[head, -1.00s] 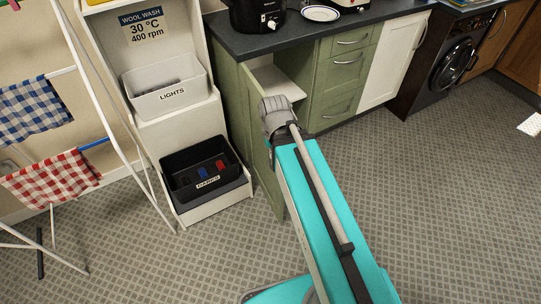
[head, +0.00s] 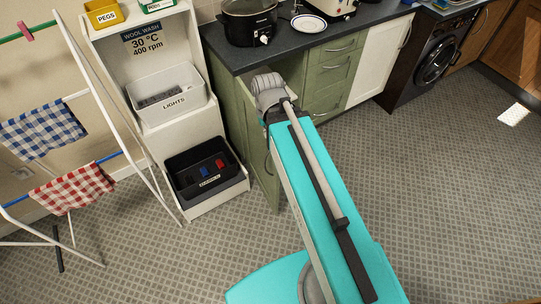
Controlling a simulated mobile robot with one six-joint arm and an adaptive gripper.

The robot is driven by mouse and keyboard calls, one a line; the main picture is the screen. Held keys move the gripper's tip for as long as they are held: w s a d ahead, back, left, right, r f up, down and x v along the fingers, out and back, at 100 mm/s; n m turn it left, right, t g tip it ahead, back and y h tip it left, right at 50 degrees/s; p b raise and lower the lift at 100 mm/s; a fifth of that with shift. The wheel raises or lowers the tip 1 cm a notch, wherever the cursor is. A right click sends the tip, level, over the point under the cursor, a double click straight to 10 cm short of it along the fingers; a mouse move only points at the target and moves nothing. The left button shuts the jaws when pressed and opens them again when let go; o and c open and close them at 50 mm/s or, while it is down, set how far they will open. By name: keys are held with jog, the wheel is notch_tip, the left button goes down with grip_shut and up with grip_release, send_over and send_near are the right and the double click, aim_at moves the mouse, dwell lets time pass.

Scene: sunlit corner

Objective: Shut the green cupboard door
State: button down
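The green cupboard door (head: 263,183) stands open at the left end of the green kitchen unit, swung out into the room and seen at a steep angle.
A white laundry stand with a grey lights bin (head: 166,95) and a black darks bin (head: 205,168) is left of the door. A drying rack (head: 113,105) is farther left. The worktop (head: 300,42) carries a black cooker (head: 249,22) and a plate (head: 309,24). Floor at right is clear.

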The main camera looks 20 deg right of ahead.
notch_tip(320, 180, up, 8)
jog(key=p, duration=0.6)
jog(key=shift+p, duration=0.35)
